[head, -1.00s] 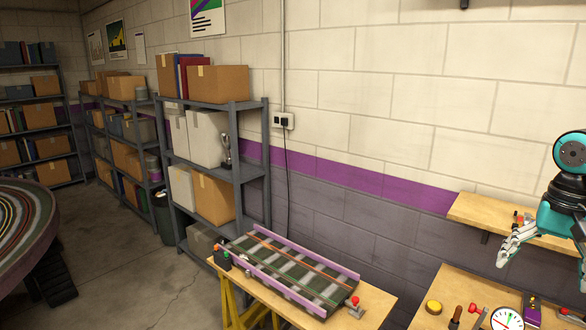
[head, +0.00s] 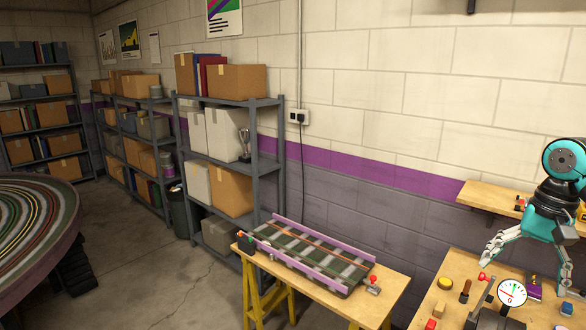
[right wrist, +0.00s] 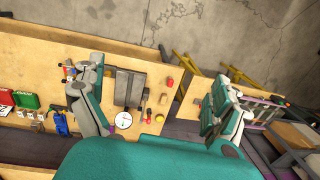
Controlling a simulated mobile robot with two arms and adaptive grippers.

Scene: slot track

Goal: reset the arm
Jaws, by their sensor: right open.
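My right gripper (head: 525,272) comes in at the right edge of the head view, a teal and black arm with grey fingers. Its fingers are spread apart with nothing between them, above the wooden workbench (head: 455,262). In the right wrist view, the two fingers (right wrist: 158,72) stand wide apart over the bench and its front area, and no object is held. My left gripper is not in view.
The bench holds a white dial gauge (head: 511,292), a yellow button (head: 444,283), a screwdriver (head: 465,290) and a grey vise-like block. A track section (head: 312,250) lies on a trestle table to the left. Shelves (head: 262,150) with boxes stand along the wall.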

